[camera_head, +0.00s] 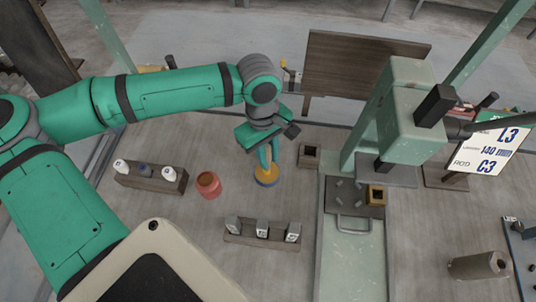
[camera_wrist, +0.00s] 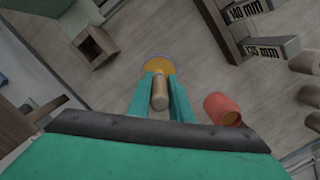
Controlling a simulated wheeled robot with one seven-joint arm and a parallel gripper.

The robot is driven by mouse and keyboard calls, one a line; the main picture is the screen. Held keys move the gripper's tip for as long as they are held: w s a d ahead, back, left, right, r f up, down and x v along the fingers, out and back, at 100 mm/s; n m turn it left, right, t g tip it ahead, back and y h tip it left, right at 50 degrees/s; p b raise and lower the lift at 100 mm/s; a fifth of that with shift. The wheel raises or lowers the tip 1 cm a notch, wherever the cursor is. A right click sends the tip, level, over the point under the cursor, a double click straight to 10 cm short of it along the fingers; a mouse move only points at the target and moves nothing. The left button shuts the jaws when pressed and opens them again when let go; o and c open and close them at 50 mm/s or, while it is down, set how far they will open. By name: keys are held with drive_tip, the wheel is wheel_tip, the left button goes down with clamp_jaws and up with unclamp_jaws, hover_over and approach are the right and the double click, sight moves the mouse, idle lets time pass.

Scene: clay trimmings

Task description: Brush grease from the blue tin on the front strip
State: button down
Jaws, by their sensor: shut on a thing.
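The blue tin (camera_head: 267,182) stands on the table near the middle, with yellow-orange grease inside. In the wrist view the grease (camera_wrist: 156,64) shows beyond my fingertips. My gripper (camera_head: 268,155) is right above the tin, pointing down. In the wrist view its two teal fingers are shut on a brush with a round wooden handle (camera_wrist: 160,95). The brush's lower end is hidden by the handle and fingers, so I cannot tell whether it touches the grease. I cannot tell which part is the front strip.
A red cup (camera_head: 208,185) and a wooden rack (camera_head: 135,182) with small bottles stand left of the tin. A rack of labelled blocks (camera_head: 240,238) is in front. A square wooden box (camera_head: 309,156) and a green press (camera_head: 408,125) stand right.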

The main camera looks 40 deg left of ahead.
sight(269, 149)
idle(0.3)
drive_tip(key=shift+r, duration=3.45)
drive_tip(key=shift+f, duration=0.1)
drive_tip(key=shift+f, duration=3.35)
drive_tip(key=shift+r, duration=0.1)
drive_tip(key=shift+r, duration=3.4)
